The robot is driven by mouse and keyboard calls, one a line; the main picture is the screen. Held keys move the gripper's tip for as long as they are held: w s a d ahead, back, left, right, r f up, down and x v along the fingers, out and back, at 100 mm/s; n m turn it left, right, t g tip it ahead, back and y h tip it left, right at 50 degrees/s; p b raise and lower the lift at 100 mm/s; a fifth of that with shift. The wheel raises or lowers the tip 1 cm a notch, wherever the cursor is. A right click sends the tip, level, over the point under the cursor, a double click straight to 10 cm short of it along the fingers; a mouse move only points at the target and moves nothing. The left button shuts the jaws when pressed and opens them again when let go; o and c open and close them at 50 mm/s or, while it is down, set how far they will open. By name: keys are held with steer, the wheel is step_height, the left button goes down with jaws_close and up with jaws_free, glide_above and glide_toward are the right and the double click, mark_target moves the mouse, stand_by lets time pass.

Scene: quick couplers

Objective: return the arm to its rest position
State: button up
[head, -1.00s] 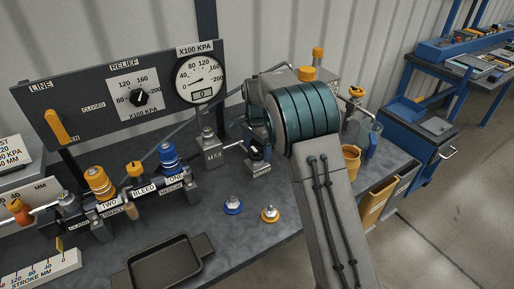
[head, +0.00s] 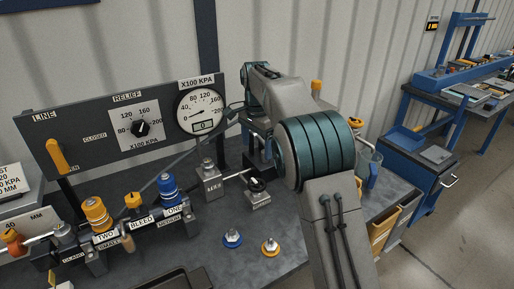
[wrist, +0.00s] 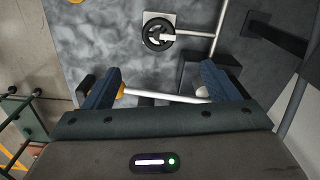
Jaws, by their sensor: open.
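My gripper (wrist: 160,88) shows in the wrist view with its two blue fingers spread apart and nothing held between them. A pale pipe crosses the view near the fingertips; I cannot tell the distance to it. In the head view my arm, with a big teal-ringed joint, rises from the bottom right and bends back over the bench. The gripper's fingers cannot be made out there. A black round knob on a pale square plate (wrist: 158,34) lies ahead of the fingers in the wrist view.
The grey bench (head: 215,262) holds a gauge panel (head: 80,150), a dial gauge (head: 200,110), blue- and orange-capped couplers (head: 168,190), a black-knobbed valve (head: 257,186) and two small fittings (head: 233,239). A dark tray (head: 170,281) is at the front. A blue cart (head: 425,165) stands right.

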steer(key=s+d+r+n+t, duration=0.1)
steer(key=s+d+r+n, duration=0.1)
steer(key=s+d, duration=0.5)
steer(key=s+d+r+n, duration=0.2)
steer(key=s+d+r, duration=0.1)
steer(key=s+d, duration=0.4)
steer(key=s+d+f+n, duration=0.1)
steer(key=s+f, duration=0.1)
steer(key=s, duration=0.5)
steer(key=s+d+f+n+t, duration=0.1)
steer(key=s+d+f+n, duration=0.1)
steer(key=s, duration=0.4)
steer(key=s+d+f+n+t, duration=0.1)
steer(key=s+f+n, duration=0.1)
steer(key=s, duration=0.5)
steer(key=shift+s+d+f, duration=0.35)
steer(key=shift+d+f, duration=0.05)
steer(key=shift+f, duration=0.35)
